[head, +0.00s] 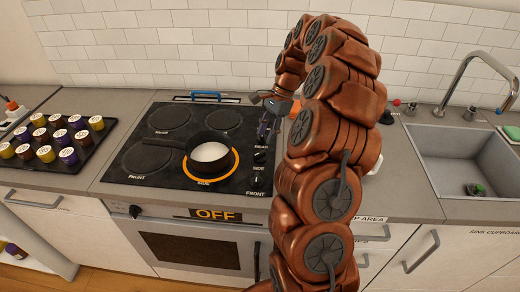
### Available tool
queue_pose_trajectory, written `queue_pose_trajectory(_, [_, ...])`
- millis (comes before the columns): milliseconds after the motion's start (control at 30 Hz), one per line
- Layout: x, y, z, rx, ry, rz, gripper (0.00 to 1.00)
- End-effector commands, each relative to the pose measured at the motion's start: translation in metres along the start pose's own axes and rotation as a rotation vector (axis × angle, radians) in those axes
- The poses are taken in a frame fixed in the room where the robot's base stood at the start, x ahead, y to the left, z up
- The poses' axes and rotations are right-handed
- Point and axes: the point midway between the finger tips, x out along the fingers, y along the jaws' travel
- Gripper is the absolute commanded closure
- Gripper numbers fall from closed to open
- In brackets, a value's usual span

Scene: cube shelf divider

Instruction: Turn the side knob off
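The black stove top (130,178) has a column of knobs along its right edge, beside the labels REAR, FRONT and SIDE. A dark knob (259,157) shows just above the SIDE label. A small mark or control (256,182) shows below that label; I cannot tell its setting. The side burner has a glowing orange ring (236,163) around a dark pan (198,139) holding something white. My gripper (264,134) points down over the rear end of the knob column and hides part of it. Its fingers are too small to tell open or shut.
An orange OFF sign (214,214) is on the oven front. A tray (76,162) of several jars stands left of the stove. A sink (455,160) with a tap (487,58) is at right.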

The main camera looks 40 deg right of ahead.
Motion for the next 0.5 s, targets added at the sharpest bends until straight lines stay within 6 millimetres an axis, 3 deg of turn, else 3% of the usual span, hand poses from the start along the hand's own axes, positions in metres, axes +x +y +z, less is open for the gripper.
queue_pose_trajectory(500, [0.059,0.000,0.002,-0.003,-0.001,0.001,0.60])
